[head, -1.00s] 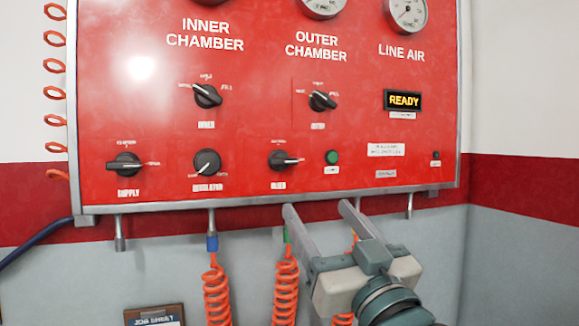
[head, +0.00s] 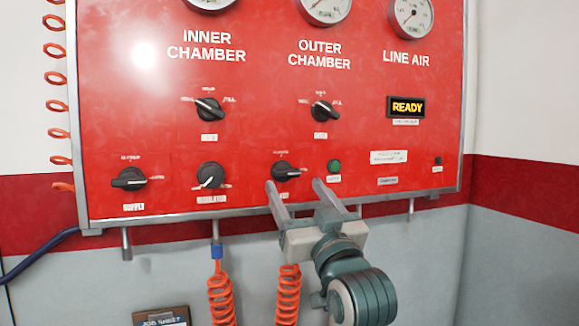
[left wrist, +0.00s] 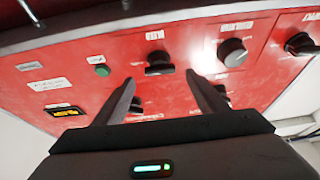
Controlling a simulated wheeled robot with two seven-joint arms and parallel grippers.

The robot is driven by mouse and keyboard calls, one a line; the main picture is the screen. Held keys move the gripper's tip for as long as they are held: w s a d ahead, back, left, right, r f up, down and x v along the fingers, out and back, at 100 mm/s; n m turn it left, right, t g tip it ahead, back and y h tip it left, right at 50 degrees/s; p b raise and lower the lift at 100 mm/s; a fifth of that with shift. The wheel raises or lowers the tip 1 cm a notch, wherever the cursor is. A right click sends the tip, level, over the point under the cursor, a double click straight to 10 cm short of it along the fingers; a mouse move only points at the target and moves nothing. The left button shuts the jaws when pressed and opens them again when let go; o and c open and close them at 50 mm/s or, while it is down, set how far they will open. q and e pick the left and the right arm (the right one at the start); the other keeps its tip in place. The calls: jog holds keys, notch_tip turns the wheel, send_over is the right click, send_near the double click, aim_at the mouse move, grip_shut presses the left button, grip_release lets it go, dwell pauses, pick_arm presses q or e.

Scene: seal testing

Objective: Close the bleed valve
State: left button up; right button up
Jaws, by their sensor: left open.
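The bleed valve (head: 284,171) is a black knob with a pale pointer line in the bottom row of the red panel (head: 350,150). Its pointer lies roughly level, toward the right. The label under the knob is partly hidden by a finger. In the left wrist view the knob (left wrist: 158,63) shows just past and between the fingertips (left wrist: 160,80); I cannot tell whether they touch it. My right gripper is not in view.
A green button (head: 334,166) sits close right of the bleed knob, and the regulator knob (head: 210,175) is to its left. The supply knob (head: 129,179) is farther left. Two selector knobs (head: 210,109) (head: 325,111) sit above. Orange coiled hoses (head: 288,290) hang below the panel.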

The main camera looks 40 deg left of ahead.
aim_at(288, 175)
pick_arm(q)
jog(key=shift+p+x, duration=1)
jog(key=shift+x, duration=1.55)
jog(key=shift+w, duration=0.1)
